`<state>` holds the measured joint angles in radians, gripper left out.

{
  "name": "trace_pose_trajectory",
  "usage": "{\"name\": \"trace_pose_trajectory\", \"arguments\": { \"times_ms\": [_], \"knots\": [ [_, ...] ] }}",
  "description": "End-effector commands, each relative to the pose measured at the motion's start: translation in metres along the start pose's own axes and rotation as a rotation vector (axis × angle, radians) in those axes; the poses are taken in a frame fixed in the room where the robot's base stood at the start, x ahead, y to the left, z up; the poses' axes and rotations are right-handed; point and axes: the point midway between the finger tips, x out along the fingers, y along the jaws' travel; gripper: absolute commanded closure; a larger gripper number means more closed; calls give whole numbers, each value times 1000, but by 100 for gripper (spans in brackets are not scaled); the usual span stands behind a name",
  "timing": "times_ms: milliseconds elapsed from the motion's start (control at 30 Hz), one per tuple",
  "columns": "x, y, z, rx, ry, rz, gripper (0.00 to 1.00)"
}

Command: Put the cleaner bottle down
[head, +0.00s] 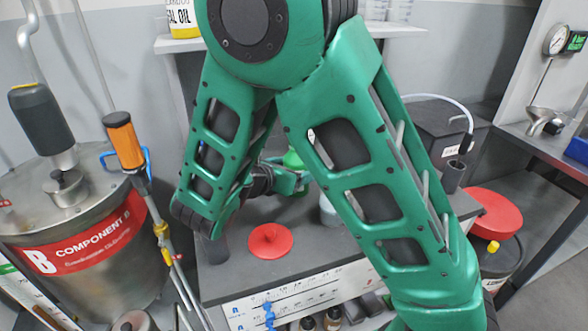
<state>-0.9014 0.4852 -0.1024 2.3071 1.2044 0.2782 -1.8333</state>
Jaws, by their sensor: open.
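My gripper (288,180) is partly in view, low over the grey worktop (230,280) and behind my green arm links. It is open; its fingertips are hard to make out. A bright green part (293,160), possibly the top of the cleaner bottle, shows right by the gripper. A pale grey-white rounded thing (327,212) stands on the worktop just right of the gripper, mostly covered by my arm. I cannot tell which of these is the cleaner bottle, nor whether the gripper touches it.
A red round lid with a knob (270,241) lies on the worktop's front part. A large steel drum (75,235) stands left, with an orange-handled tool (124,140) beside it. A red-lidded container (494,213) is at right. A shelf (180,45) runs behind.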

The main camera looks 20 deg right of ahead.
Motion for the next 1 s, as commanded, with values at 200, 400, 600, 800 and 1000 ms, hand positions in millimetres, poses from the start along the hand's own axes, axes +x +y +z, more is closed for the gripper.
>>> {"name": "trace_pose_trajectory", "arguments": {
  "times_ms": [200,400,600,800,1000],
  "knots": [
    [-40,1,-1,1,2,5,27],
    [-79,1,-1,0,1,4,27],
    [-104,0,0,1,1,1,27],
    [-112,0,0,0,1,0,27],
    [-112,0,0,0,1,-1,27]
  ]
}}
